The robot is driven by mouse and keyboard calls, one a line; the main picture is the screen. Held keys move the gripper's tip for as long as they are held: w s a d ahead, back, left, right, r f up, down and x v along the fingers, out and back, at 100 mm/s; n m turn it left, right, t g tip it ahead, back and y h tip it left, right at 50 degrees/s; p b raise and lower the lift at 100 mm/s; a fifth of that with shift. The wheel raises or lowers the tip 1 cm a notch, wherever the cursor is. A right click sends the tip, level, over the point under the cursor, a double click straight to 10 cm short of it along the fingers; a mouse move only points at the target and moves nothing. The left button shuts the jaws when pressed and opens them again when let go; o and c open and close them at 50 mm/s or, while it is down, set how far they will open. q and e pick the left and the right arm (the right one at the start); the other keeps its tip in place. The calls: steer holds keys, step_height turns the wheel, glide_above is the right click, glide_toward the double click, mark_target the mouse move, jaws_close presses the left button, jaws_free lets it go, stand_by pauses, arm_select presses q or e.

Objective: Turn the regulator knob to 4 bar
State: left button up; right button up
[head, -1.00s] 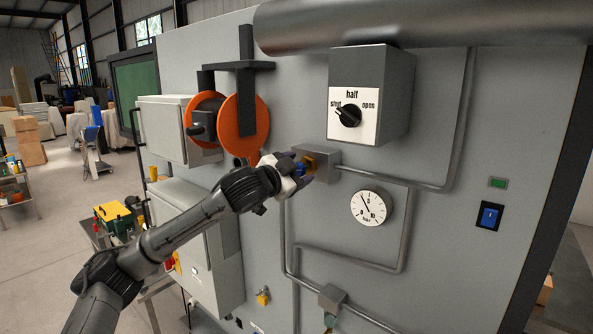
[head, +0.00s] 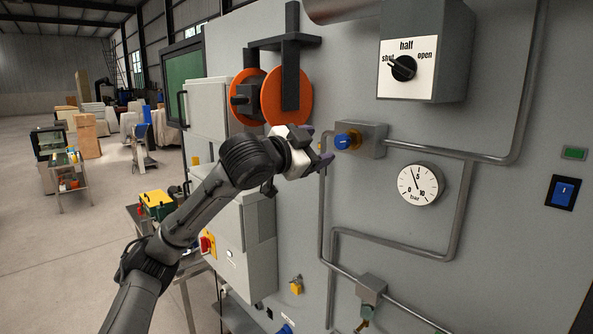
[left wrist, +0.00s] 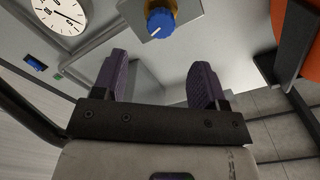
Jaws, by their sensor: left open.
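The blue regulator knob (head: 346,140) sits on a brass-coloured collar at the front of a grey box on the panel. It also shows at the top of the left wrist view (left wrist: 160,22), with a white mark on its face. The round pressure gauge (head: 425,191) is below and right of it. Its needle points up and left, a little short of the 5; the exact value is too small to read. My left gripper (head: 322,153) is open and empty, just left of the knob and apart from it. In the left wrist view its purple fingers (left wrist: 160,75) stand wide apart.
A selector box (head: 406,82) with a black knob hangs above, its pointer towards "shut". Grey pipes (head: 450,232) run around the gauge. Orange discs (head: 288,97) stand close behind my left gripper. A blue switch (head: 563,192) is at the right.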

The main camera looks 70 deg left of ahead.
arm_select(q)
steer(key=b+v, duration=0.2)
steer(key=v, duration=0.3)
stand_by(0.4)
stand_by(0.3)
